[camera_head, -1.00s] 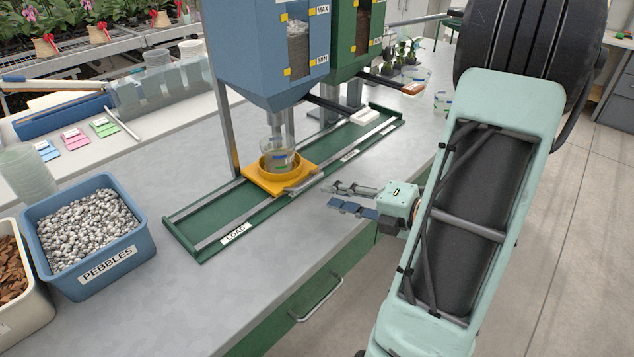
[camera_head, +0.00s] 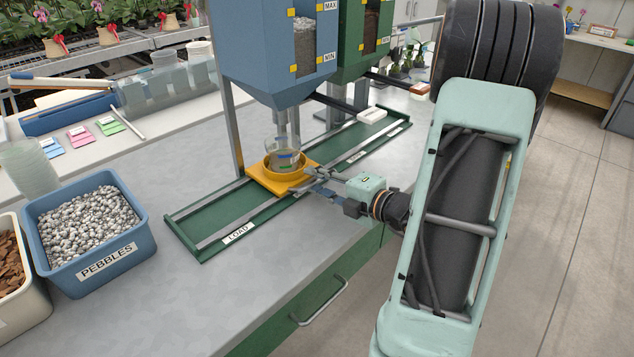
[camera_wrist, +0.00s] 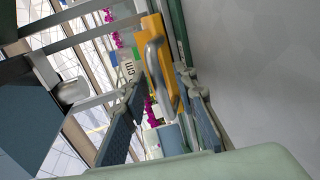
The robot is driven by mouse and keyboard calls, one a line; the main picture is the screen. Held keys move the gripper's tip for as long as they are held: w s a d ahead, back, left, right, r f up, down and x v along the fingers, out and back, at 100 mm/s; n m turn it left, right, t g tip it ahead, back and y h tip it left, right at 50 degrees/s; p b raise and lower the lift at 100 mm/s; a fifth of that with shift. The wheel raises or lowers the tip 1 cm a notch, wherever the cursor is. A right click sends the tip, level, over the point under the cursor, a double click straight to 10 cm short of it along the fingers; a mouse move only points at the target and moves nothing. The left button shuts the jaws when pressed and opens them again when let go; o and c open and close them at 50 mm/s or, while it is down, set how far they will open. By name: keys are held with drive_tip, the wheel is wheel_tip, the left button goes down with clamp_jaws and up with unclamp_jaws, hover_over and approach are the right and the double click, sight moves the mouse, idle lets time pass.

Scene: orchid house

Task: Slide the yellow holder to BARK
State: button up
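The yellow holder (camera_head: 257,180) sits on the green rail track (camera_head: 196,213), under the blue hopper, with a clear cup (camera_head: 283,155) in its ring. A grey bar handle on its front shows in the wrist view (camera_wrist: 156,68). My gripper (camera_head: 312,180) is at the holder's front right corner, by the handle. In the wrist view its two fingers (camera_wrist: 160,85) are apart, one on each side of the handle. I cannot tell whether they touch it. The track's LOAD label (camera_head: 238,234) is at the near end; a BARK label cannot be read.
The blue hopper (camera_head: 262,60) holds grey pebbles; a green hopper (camera_head: 352,65) stands behind it, farther along the track. A white block (camera_head: 372,115) lies by the track's far end. A blue PEBBLES bin (camera_head: 122,257) stands at left. The track's near end is empty.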

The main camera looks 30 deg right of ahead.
clamp_jaws()
idle(0.3)
